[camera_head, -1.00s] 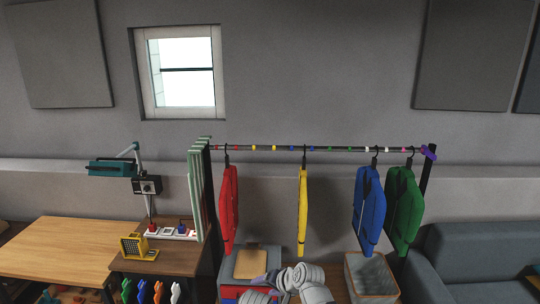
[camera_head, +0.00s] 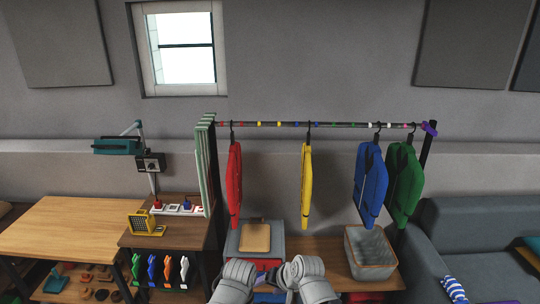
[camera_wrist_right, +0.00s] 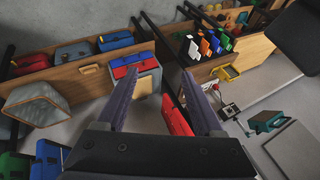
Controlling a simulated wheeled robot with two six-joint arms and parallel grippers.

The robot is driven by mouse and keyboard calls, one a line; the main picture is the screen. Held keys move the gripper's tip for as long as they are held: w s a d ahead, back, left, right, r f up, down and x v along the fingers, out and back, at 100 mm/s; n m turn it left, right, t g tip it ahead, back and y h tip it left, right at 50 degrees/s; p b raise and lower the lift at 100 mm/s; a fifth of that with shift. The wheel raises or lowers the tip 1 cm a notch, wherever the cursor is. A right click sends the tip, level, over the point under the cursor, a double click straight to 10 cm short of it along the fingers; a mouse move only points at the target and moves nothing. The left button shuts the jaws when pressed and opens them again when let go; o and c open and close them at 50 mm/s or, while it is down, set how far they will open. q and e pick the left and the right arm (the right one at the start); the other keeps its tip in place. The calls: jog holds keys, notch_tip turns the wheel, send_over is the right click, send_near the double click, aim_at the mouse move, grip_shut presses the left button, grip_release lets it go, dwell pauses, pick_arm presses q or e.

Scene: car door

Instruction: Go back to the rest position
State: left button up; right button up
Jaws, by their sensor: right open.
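My right gripper (camera_wrist_right: 160,77) is open in the right wrist view. Its two long grey fingers stand apart with nothing between them. The red garment (camera_wrist_right: 177,116) hangs beyond the fingers. In the head view, pale grey arm links of mine are low in the middle, in front of the shelf with the grey box. My right gripper's fingers are hard to make out there. My left gripper cannot be made out in either view.
A rail (camera_head: 330,124) carries red (camera_head: 234,185), yellow (camera_head: 306,188), blue (camera_head: 370,183) and green (camera_head: 404,185) garments. Below are a grey box (camera_head: 275,236) and a basket (camera_head: 370,253). A workbench (camera_head: 65,232) is left, a sofa (camera_head: 470,235) right. Open wall lies above the rail.

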pick_arm(q)
notch_tip(320, 180, down, 8)
jog(key=d+b, duration=0.2)
jog(key=b, duration=0.6)
jog(key=shift+w+d+f+t, duration=0.2)
jog(key=shift+w+d+t, duration=0.1)
jog(key=shift+d+t, duration=0.1)
pick_arm(e)
jog(key=s+d+f+n+g+h, duration=0.5)
jog(key=s+d+f+h, duration=0.1)
jog(key=s+f, duration=0.5)
jog(key=shift+d+f+n, duration=0.3)
jog(key=shift+d+f, duration=0.05)
jog(key=shift+f, duration=0.2)
pick_arm(q)
jog(key=shift+m, duration=0.3)
pick_arm(e)
jog(key=shift+s, duration=0.1)
